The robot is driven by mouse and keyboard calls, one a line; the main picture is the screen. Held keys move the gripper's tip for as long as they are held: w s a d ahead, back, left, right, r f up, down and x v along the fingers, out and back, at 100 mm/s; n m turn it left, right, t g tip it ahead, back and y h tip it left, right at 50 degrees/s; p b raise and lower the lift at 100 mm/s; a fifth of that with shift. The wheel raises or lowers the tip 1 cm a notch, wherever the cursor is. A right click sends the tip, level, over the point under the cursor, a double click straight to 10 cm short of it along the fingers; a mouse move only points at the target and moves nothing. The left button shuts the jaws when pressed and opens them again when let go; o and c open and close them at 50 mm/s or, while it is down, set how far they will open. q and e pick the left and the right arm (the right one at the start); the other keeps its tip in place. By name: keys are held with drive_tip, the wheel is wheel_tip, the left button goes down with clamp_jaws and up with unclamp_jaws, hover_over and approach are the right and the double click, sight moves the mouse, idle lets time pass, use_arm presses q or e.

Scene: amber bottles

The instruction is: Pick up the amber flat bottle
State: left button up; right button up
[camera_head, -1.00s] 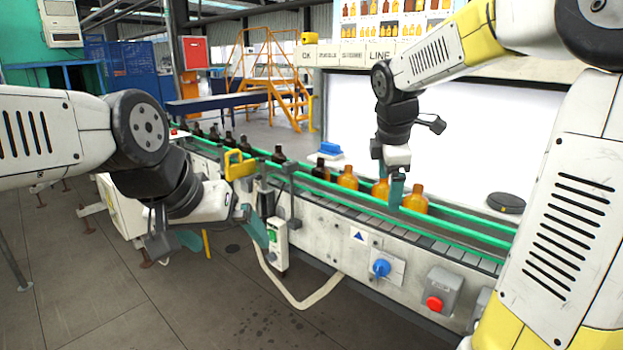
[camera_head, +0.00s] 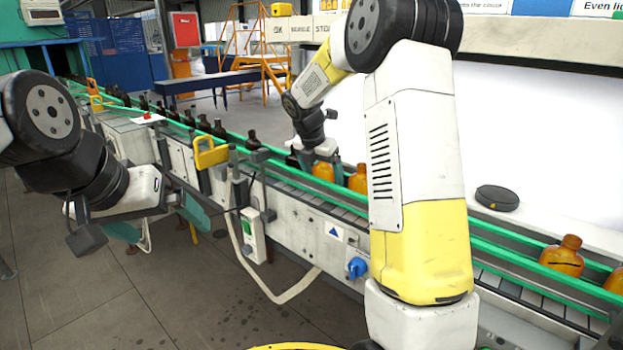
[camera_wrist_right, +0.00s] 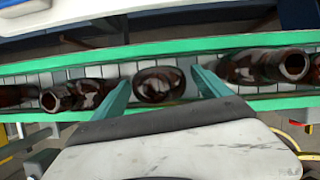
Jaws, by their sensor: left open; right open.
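Glossy amber bottles stand on the conveyor. In the head view, orange-amber ones with rounded shoulders show near my right gripper, one beside it (camera_head: 323,172) and another just right (camera_head: 359,181). My right gripper (camera_wrist_right: 162,90) is open over the belt. In the right wrist view, a dark brown-amber bottle (camera_wrist_right: 158,84) appears between its teal fingertips, seen from above, with no clear contact. I cannot tell which bottle is the flat one. My left gripper (camera_head: 160,221) is open and empty, in front of the conveyor at the left.
Green guide rails (camera_head: 500,247) border the conveyor on both sides. Dark bottles (camera_head: 205,124) line its far left part. More orange bottles (camera_head: 562,256) stand at the right. A yellow bracket (camera_head: 210,152) sticks up at the front edge. A black disc (camera_head: 497,197) lies behind the belt.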

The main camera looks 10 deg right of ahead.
drive_tip(key=shift+w+d+f, duration=0.15)
drive_tip(key=shift+f, duration=0.45)
drive_tip(key=c, duration=1.6)
